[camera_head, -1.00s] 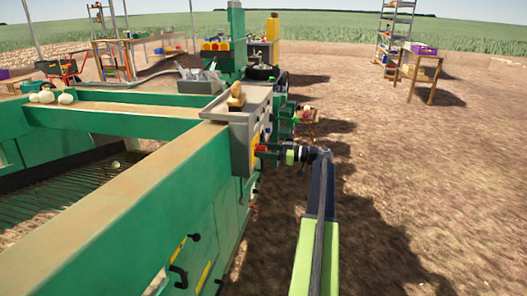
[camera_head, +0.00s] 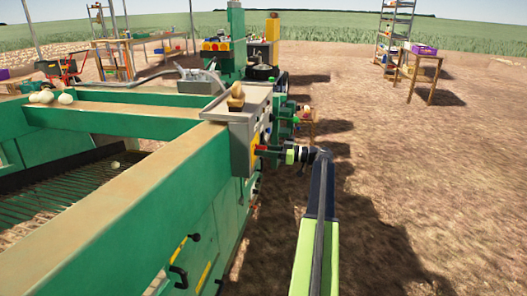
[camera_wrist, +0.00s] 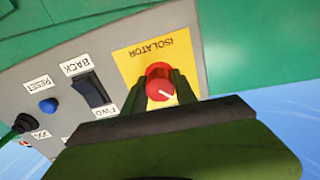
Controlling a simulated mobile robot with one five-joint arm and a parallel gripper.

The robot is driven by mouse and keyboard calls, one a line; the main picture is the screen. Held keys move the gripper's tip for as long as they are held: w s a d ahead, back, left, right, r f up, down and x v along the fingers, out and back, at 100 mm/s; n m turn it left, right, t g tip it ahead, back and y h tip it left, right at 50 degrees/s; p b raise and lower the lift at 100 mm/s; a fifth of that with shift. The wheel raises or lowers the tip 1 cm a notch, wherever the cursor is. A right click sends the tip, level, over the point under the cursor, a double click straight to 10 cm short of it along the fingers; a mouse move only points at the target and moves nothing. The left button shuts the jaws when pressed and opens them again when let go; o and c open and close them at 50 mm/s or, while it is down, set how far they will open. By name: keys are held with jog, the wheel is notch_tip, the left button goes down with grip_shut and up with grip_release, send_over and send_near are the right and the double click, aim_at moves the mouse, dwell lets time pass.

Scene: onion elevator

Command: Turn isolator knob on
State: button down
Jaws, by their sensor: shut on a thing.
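The red isolator knob (camera_wrist: 159,88) sits on a yellow plate (camera_wrist: 184,50) marked ISOLATOR in the wrist view. A white line on its face points slantwise, down and to the right. My gripper (camera_wrist: 160,90) has its two dark green fingers on either side of the knob and is shut on it. In the head view, my gripper (camera_head: 266,151) reaches the side of the grey control box (camera_head: 240,135) from the right. The knob is a small red spot there, mostly hidden by the fingers.
Next to the yellow plate are a black BACK/FWD rocker switch (camera_wrist: 92,90), a blue RESET button (camera_wrist: 48,105) and a black knob (camera_wrist: 24,123). The green machine frame (camera_head: 150,215) fills the left.

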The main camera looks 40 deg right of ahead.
jog(key=m, duration=0.4)
jog(key=shift+d, duration=0.15)
jog(key=m, duration=0.4)
jog(key=shift+r+m, duration=0.1)
jog(key=shift+m, duration=0.2)
jog(key=m, duration=0.4)
jog(key=shift+w+m, duration=0.1)
jog(key=shift+m, duration=2.2)
jog(key=c, duration=1)
grip_release()
